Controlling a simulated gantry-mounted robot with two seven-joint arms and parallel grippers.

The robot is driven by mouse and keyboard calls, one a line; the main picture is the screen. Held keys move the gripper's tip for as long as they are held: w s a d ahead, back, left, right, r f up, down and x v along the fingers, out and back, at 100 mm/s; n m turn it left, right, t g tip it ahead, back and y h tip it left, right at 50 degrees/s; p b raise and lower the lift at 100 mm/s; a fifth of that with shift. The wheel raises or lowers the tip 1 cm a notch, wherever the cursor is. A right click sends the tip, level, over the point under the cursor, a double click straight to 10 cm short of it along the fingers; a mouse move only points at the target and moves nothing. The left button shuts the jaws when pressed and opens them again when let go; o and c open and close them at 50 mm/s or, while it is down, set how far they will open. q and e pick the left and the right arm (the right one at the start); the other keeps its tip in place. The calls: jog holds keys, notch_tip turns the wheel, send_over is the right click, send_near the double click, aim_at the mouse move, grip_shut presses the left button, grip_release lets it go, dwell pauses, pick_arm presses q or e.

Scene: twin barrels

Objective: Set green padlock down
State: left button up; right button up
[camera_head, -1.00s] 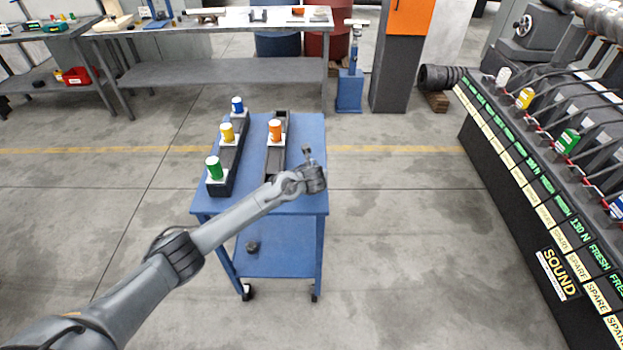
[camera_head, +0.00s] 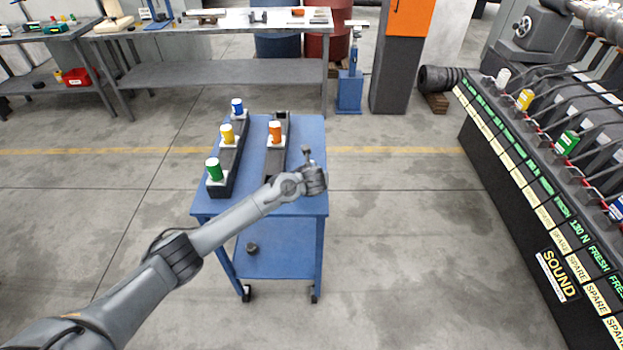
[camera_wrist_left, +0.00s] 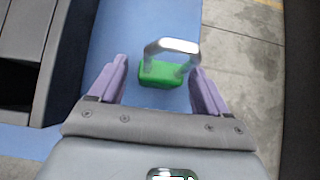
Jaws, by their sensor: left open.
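The green padlock (camera_wrist_left: 166,75) with its silver shackle shows in the left wrist view, over the blue cart top (camera_wrist_left: 125,25). It is between the two purple fingers of my left gripper (camera_wrist_left: 159,68), with a gap on each side. The gripper is open. In the head view, my left gripper (camera_head: 312,164) is at the right side of the blue cart, and I cannot make out the padlock there. Whether the padlock rests fully on the cart top is hard to tell. My right gripper is not in view.
Two dark racks stand on the cart. The left rack (camera_head: 232,168) carries green, yellow and blue cylinders; the right one (camera_head: 275,165) carries an orange cylinder (camera_head: 275,131). A lever bank with coloured padlocks, one green (camera_head: 567,143), stands at the right. The cart's right edge is close to my gripper.

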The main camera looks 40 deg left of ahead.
pick_arm(q)
jog(key=p+v, duration=0.4)
jog(key=v, duration=0.7)
jog(key=s+d+f+n+g+h, duration=0.1)
jog(key=s+d+f+n+h, duration=0.1)
jog(key=s+d+f+n, duration=0.35)
jog(key=s+d+f+n+h, duration=0.1)
jog(key=s+d+f+n, duration=0.25)
jog(key=s+d, duration=0.45)
jog(key=s+d+r+n+g+h, duration=0.1)
jog(key=s+d+n+g+h, duration=0.1)
jog(key=s+n, duration=1.5)
jog(key=s, duration=0.5)
jog(key=shift+d+n+h, duration=0.3)
jog(key=shift+h, duration=0.1)
